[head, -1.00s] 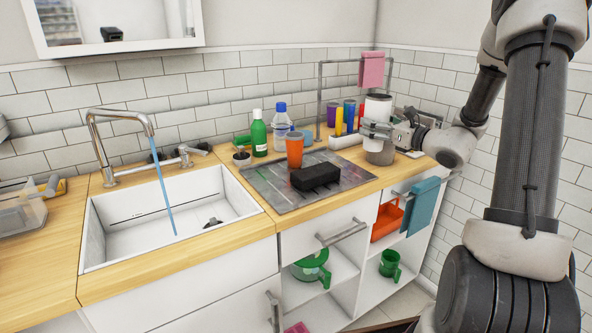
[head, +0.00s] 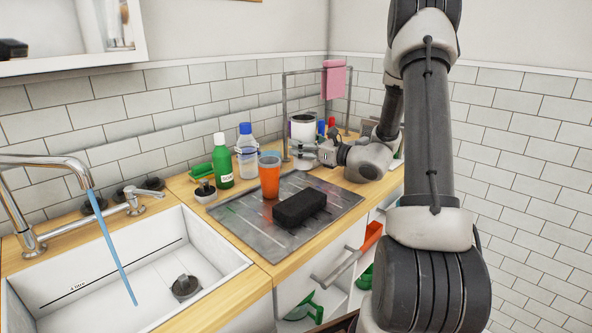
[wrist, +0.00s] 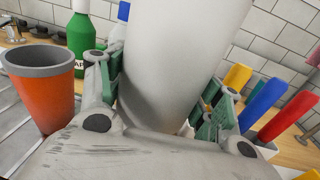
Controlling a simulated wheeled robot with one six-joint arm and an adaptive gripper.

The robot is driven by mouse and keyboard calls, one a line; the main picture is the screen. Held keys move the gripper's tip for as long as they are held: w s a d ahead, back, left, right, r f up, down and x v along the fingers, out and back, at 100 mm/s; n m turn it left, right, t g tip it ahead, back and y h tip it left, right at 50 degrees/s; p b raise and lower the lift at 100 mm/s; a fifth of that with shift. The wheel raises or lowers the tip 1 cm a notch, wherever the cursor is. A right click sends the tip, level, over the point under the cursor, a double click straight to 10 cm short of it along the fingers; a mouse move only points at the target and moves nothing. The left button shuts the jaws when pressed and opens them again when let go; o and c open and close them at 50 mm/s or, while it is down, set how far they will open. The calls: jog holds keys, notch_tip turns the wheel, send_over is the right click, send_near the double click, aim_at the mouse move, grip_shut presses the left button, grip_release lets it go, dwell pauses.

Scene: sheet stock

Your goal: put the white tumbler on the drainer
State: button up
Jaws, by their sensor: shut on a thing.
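The white tumbler (head: 303,129) is held upright in my gripper (head: 308,152) in the head view, at the far end of the drainer. In the wrist view the tumbler (wrist: 182,60) fills the middle, with green-padded fingers on both sides of it. The drainer (head: 237,228) is a grey ribbed metal sheet on the wooden counter. The tumbler's base shows near the drainer's far edge; I cannot tell whether it touches anything.
An orange tumbler (head: 269,180) and a black block (head: 299,208) occupy the drainer. A green bottle (head: 222,165) and a blue-capped bottle (head: 247,155) stand behind it. The sink (head: 130,275) is left. A metal rail (head: 286,105) with a pink cloth (head: 334,83) stands behind my gripper.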

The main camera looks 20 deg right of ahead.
aim_at(303, 159)
jog(key=shift+f, duration=2.5)
jog(key=shift+f, duration=0.15)
jog(key=o, duration=1.2)
